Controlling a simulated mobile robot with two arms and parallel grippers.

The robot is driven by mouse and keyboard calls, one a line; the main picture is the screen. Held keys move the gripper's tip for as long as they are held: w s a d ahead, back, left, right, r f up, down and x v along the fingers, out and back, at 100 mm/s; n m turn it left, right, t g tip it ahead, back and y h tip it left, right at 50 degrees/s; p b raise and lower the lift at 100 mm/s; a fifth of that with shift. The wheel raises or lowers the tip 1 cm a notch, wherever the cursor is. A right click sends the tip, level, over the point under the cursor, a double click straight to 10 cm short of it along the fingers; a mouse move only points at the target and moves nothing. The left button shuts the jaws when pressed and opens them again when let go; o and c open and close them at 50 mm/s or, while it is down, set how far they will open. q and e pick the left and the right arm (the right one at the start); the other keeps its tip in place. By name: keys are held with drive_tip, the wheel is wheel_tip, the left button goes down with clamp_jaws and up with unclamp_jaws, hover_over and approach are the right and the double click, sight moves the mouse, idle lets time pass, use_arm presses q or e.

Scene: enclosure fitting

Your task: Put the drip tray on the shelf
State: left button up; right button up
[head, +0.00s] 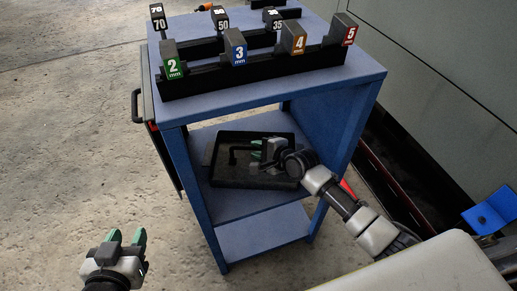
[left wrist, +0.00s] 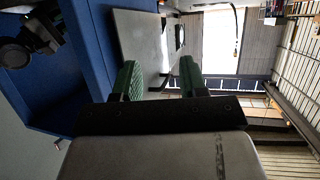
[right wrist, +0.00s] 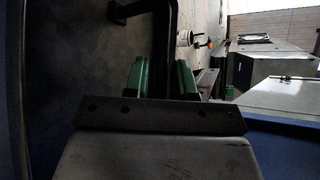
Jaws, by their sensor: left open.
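The drip tray (head: 228,175) is a shallow black tray with a raised dark handle. In the head view it is at the cart's middle shelf (head: 225,203), level, and seems to rest there; its underside is hidden. My right gripper (head: 257,148) reaches over the tray from the right. In the right wrist view its green fingers (right wrist: 161,80) stand close on both sides of the dark handle bar (right wrist: 162,45), shut on it. My left gripper (head: 128,240) is open and empty, low at the left, away from the cart. Its fingers also show in the left wrist view (left wrist: 158,80).
The blue cart's top (head: 270,88) carries black racks with numbered blocks, such as the green 2 block (head: 175,68). Cart posts flank the shelf opening. A lower shelf (head: 262,238) is empty. Concrete floor (head: 70,130) is clear at the left. A grey cabinet stands at the right.

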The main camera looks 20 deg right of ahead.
drive_tip(key=shift+o, duration=1.2)
drive_tip(key=shift+r, duration=0.15)
drive_tip(key=shift+s+d+r, duration=0.1)
drive_tip(key=shift+s, duration=0.1)
drive_tip(key=p+v, duration=0.2)
drive_tip(key=v, duration=0.3)
drive_tip(key=shift+r, duration=0.1)
use_arm(q)
drive_tip(key=s+a+f+g+y+p, duration=0.1)
drive_tip(key=s+a+f+g, duration=0.1)
drive_tip(key=s+g, duration=0.3)
drive_tip(key=s+a+f+g+y+p, duration=0.1)
drive_tip(key=s+a+f+g, duration=0.1)
drive_tip(key=s, duration=0.4)
drive_tip(key=f+g, duration=0.1)
drive_tip(key=g, duration=0.1)
drive_tip(key=shift+s+a+f+n+g+y, duration=0.2)
drive_tip(key=shift+f+n+g+y, duration=0.1)
drive_tip(key=shift+g, duration=0.1)
use_arm(e)
drive_tip(key=s+r+n+g+h, duration=0.2)
drive_tip(key=s+n+g+h, duration=0.4)
drive_tip(key=s+n, duration=1.3)
drive_tip(key=s+d+g, duration=0.1)
drive_tip(key=s+g, duration=0.1)
drive_tip(key=s, duration=0.8)
